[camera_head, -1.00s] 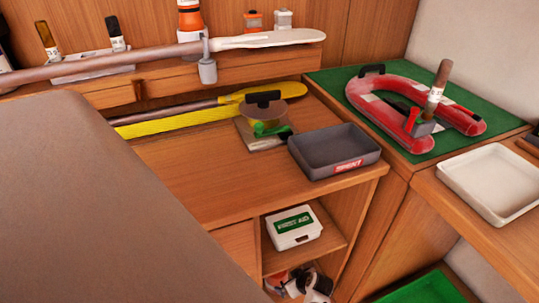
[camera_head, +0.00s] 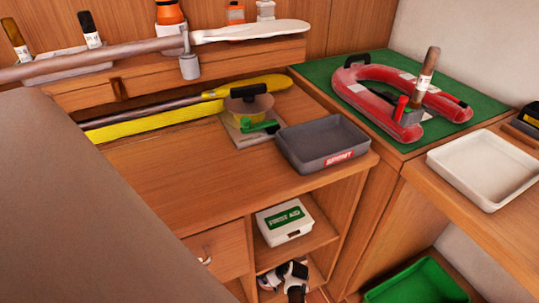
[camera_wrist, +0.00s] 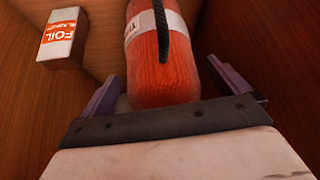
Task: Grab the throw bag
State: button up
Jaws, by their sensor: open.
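The throw bag (camera_wrist: 165,75) is an orange-red rounded cylinder with a white label band and a black strap, seen in the wrist view. My gripper (camera_wrist: 167,85) is open, with one purple finger on each side of the bag's near end. The fingers look apart from the bag, though contact on the left is hard to judge. In the head view, a white and black part, apparently my gripper, shows in the low compartment under the first aid box; the bag is not clear there.
A foil box (camera_wrist: 63,36) stands left of the bag, near wooden walls. In the head view, a first aid box (camera_head: 284,221) sits on the shelf above. A grey tray (camera_head: 322,146) is on the counter. A green tray (camera_head: 415,284) lies low at right.

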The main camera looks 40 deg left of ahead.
jog(key=shift+c, duration=0.3)
jog(key=c, duration=1.5)
jog(key=shift+c, duration=0.2)
jog(key=shift+r, duration=0.1)
